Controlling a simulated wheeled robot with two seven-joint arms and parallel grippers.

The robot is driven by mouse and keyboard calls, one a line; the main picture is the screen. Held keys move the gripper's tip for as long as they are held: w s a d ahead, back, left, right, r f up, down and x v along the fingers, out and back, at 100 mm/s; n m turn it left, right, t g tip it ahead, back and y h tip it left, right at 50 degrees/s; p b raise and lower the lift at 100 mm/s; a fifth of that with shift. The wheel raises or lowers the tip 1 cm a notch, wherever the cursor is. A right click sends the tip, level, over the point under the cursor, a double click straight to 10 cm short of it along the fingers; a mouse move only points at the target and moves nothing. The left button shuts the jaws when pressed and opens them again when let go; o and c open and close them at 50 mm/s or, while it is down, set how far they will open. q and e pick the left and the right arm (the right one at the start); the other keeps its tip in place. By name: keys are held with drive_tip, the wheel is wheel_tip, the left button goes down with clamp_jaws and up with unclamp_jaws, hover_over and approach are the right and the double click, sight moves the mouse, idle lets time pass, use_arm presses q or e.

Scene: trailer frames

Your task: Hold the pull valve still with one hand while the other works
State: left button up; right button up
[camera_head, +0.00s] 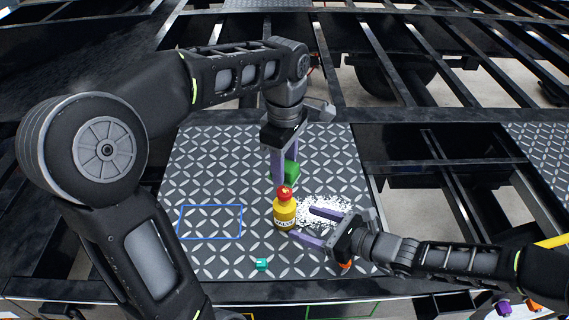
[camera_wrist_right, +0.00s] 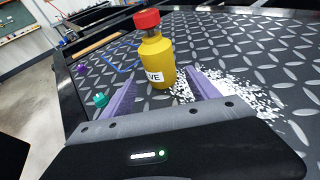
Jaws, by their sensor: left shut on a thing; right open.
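A yellow bottle (camera_head: 285,214) with a red cap stands upright on the patterned metal plate (camera_head: 200,262). The visible end of its label reads "VE". In the right wrist view the yellow bottle (camera_wrist_right: 156,62) shows between and beyond my finger tips. My right gripper (camera_head: 307,225) is open and empty, its purple fingers pointing at the bottle from the right. My left gripper (camera_head: 279,172) points down just behind the bottle, shut on a green piece (camera_head: 292,172) partly hidden by the fingers. I cannot make out a separate pull valve.
White speckles (camera_head: 316,207) cover the plate right of the bottle. A blue outlined rectangle (camera_head: 210,221) lies left of it. A small teal piece (camera_head: 262,264) sits near the front edge. Dark trailer beams with open gaps surround the plate.

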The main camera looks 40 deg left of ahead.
sight(294, 218)
drive_tip(key=x, duration=0.6)
drive_tip(key=shift+a+f, duration=0.1)
drive_tip(key=shift+a, duration=0.3)
drive_tip(key=shift+c, duration=0.2)
drive_tip(key=c, duration=0.8)
drive_tip(key=shift+c, duration=0.2)
